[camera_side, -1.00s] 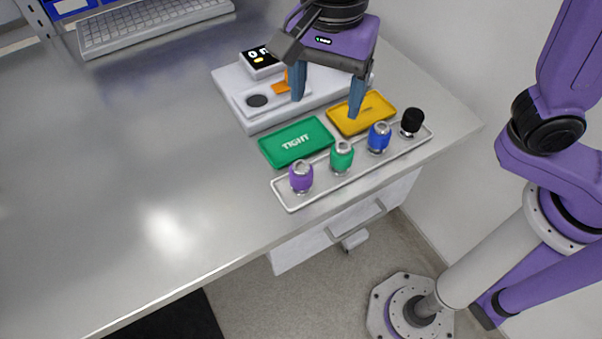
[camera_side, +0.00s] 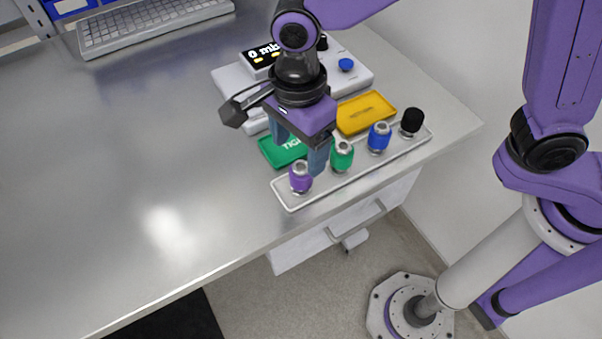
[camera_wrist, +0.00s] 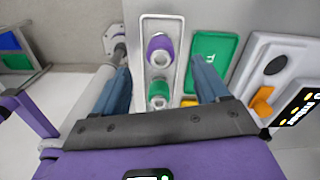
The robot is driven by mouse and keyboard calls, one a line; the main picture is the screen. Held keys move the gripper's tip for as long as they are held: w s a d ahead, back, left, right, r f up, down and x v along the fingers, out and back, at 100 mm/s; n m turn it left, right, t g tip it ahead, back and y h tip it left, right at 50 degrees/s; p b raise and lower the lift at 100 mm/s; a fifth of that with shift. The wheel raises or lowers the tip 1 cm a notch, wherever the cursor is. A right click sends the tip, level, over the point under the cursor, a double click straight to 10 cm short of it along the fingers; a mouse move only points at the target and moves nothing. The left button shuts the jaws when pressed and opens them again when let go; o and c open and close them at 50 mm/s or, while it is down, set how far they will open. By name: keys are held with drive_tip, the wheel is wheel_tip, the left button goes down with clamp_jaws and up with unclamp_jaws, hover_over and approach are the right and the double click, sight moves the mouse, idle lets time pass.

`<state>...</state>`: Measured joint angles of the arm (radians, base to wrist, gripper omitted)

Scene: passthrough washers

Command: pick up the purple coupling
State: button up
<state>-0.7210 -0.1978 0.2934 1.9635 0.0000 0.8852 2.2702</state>
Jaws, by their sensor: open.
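The purple coupling (camera_side: 300,178) stands upright at the left end of the white tray (camera_side: 291,207) in the side view. In the wrist view the purple coupling (camera_wrist: 159,48) lies ahead between the two fingers, with the green coupling (camera_wrist: 159,93) nearer to me. My gripper (camera_side: 299,158) is open and empty, above the tray's left part, close to the purple coupling and apart from it as far as I can tell. Its blue fingers also show in the wrist view (camera_wrist: 163,78), one on each side of the tray. The green coupling (camera_side: 341,156) stands just right of one finger.
The blue coupling (camera_side: 379,138) and black coupling (camera_side: 412,121) stand further right in the tray. A green "TIGHT" tray (camera_side: 270,151), partly hidden, and a yellow tray (camera_side: 365,112) lie behind. A white device with a display (camera_side: 262,57) stands further back.

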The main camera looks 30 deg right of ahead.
sight(300, 167)
drive_tip(key=shift+d+f, duration=0.2)
drive_tip(key=shift+f, duration=3.7)
drive_tip(key=shift+c, duration=0.3)
drive_tip(key=c, duration=1.2)
drive_tip(key=shift+r, duration=0.1)
